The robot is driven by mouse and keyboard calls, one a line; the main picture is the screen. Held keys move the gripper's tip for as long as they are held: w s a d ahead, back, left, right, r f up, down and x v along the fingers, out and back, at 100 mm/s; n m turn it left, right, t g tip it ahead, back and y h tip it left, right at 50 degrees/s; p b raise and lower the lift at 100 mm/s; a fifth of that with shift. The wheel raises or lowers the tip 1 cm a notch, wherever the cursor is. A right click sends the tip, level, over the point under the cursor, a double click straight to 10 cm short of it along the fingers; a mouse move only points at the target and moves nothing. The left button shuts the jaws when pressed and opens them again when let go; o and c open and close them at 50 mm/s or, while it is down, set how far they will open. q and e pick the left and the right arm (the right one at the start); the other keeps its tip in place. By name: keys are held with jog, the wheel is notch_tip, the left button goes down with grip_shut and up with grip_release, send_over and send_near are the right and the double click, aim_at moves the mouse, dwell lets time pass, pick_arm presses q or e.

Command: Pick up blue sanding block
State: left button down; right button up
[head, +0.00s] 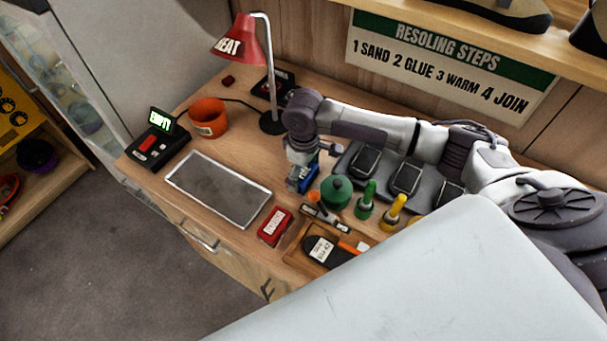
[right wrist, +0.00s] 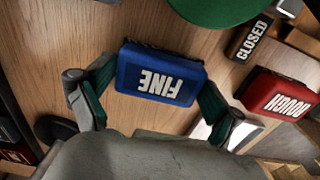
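The blue sanding block (head: 301,178), labelled FINE, is on the wooden bench, left of the green round container. It also shows in the right wrist view (right wrist: 160,75), between the two fingers. My right gripper (head: 303,165) reaches down over it from above. In the right wrist view the finger pads of my right gripper (right wrist: 160,82) meet the block's two short sides, with no clear gap. I cannot tell whether the block is lifted off the bench. My left gripper is not in view.
A red block (head: 275,226) marked ROUGH, a grey tray (head: 218,188) and a green container (head: 336,192) are close by. Green (head: 366,200) and yellow (head: 392,213) bottles stand to the right. A red lamp (head: 237,37) and an orange pot (head: 208,118) stand behind.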

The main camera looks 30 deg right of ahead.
aim_at(304, 172)
jog(key=c, duration=0.6)
notch_tip(304, 172, up, 10)
jog(key=shift+r+b, duration=0.1)
jog(key=shift+b, duration=0.65)
